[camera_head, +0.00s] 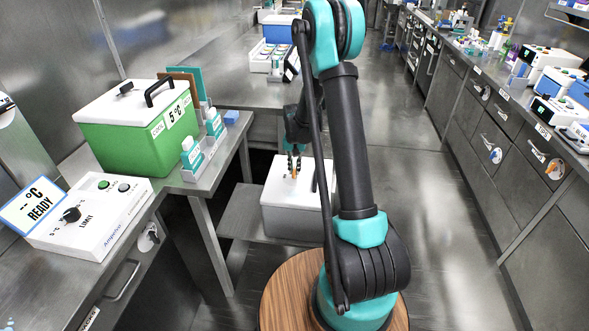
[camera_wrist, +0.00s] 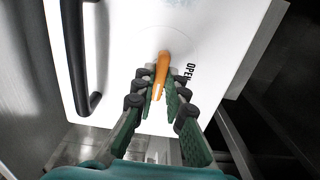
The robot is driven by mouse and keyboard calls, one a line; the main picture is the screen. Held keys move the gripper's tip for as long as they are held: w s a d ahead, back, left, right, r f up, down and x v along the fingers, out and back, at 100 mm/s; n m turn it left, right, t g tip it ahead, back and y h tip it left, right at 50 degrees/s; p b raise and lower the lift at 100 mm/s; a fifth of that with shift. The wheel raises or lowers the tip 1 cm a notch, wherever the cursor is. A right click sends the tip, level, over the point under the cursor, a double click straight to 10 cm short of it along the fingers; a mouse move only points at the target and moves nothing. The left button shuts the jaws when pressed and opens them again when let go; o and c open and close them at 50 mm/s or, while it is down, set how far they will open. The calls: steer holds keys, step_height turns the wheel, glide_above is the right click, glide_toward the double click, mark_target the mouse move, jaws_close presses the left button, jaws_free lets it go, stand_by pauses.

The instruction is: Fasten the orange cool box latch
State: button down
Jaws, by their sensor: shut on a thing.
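The cool box (camera_head: 291,205) is a white-lidded box on a low shelf, partly hidden behind my arm. Its orange latch (camera_wrist: 162,66) lies on the white lid (camera_wrist: 135,48) in the wrist view, next to the printed word "OPEN". A small bit of the orange latch shows in the head view (camera_head: 294,174). My gripper (camera_wrist: 164,92) is shut on the orange latch, with the green finger pads on either side of it. In the head view my gripper (camera_head: 294,160) points down at the lid from above.
A black handle (camera_wrist: 88,60) stands on the lid left of the latch. A green cool box (camera_head: 130,140), bottles (camera_head: 192,152) and a white control box (camera_head: 92,215) stand on the left bench. Drawers (camera_head: 505,115) line the right side. The floor between is clear.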

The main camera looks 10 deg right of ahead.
mark_target(295, 170)
steer(key=c, duration=1.6)
jaws_free()
steer(key=shift+o, duration=0.2)
step_height(295, 170, up, 12)
steer(key=s+d+n+t, duration=0.2)
steer(key=s, duration=1.3)
steer(key=s+d+n+t, duration=0.1)
steer(key=s+t, duration=0.1)
steer(key=s, duration=1.3)
steer(key=shift+s+d+r+n, duration=0.25)
steer(key=shift+d+r+n, duration=0.15)
